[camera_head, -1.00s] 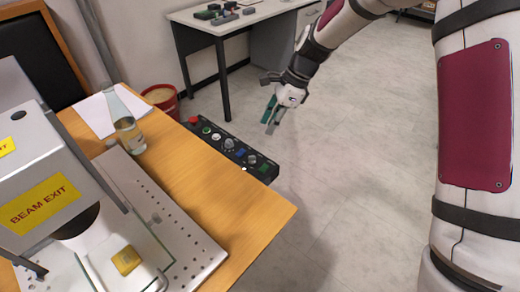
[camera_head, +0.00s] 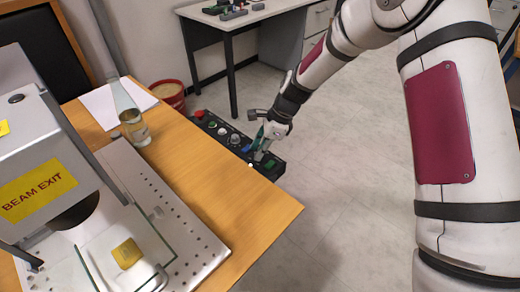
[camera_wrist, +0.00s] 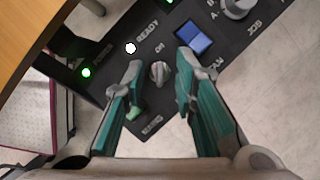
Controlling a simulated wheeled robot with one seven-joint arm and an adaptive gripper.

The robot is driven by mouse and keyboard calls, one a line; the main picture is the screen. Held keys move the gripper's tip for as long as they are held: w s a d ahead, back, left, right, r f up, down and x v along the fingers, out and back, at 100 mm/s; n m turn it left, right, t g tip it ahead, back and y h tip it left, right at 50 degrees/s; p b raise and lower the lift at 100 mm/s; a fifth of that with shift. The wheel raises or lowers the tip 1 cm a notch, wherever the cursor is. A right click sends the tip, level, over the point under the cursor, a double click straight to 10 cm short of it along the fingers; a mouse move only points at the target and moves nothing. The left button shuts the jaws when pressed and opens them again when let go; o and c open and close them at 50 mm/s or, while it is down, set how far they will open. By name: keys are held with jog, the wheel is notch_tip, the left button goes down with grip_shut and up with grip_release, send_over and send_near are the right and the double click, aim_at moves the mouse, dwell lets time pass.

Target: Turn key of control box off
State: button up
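The black control box (camera_head: 212,127) is mounted along the far edge of the wooden table, with a row of buttons and knobs. In the wrist view its panel (camera_wrist: 118,32) fills the upper part. A small grey key-like knob (camera_wrist: 159,73) sits on it, pointing roughly up and down in that picture. My gripper (camera_wrist: 158,78) is open, with one teal-and-grey finger on each side of this knob and gaps visible between. In the head view my gripper (camera_head: 259,148) is over the near right end of the box. A green button (camera_wrist: 134,112) is partly hidden by the left finger.
The wrist view shows a green lamp (camera_wrist: 86,72), a white lamp (camera_wrist: 130,48), a blue button (camera_wrist: 193,37) and a larger knob (camera_wrist: 237,8). A red emergency button (camera_head: 198,114) is at the box's far end. The laser machine (camera_head: 50,150) and a glass (camera_head: 134,127) stand on the table (camera_head: 250,215).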

jog(key=shift+c, duration=0.2)
grip_shut()
jog(key=shift+n, duration=0.3)
jog(key=n+g, duration=0.1)
jog(key=n, duration=0.2)
jog(key=shift+w+a+h+b, duration=0.1)
jog(key=shift+h+b, duration=0.2)
jog(key=shift+b, duration=0.1)
jog(key=n, duration=0.2)
jog(key=n+g+b, duration=0.1)
jog(key=n, duration=0.1)
jog(key=shift+w+g+h, duration=0.1)
jog(key=shift+g+h, duration=0.2)
jog(key=shift+h, duration=0.1)
jog(key=n+h, duration=0.1)
jog(key=n, duration=0.1)
jog(key=n+g+b, duration=0.1)
jog(key=n, duration=0.2)
jog(key=shift+a+h, duration=0.15)
jog(key=shift+h, duration=0.25)
jog(key=n+h, duration=0.1)
jog(key=n, duration=0.1)
jog(key=n+b, duration=0.1)
jog(key=n, duration=0.2)
jog(key=shift+h, duration=0.4)
jog(key=shift+n, duration=0.3)
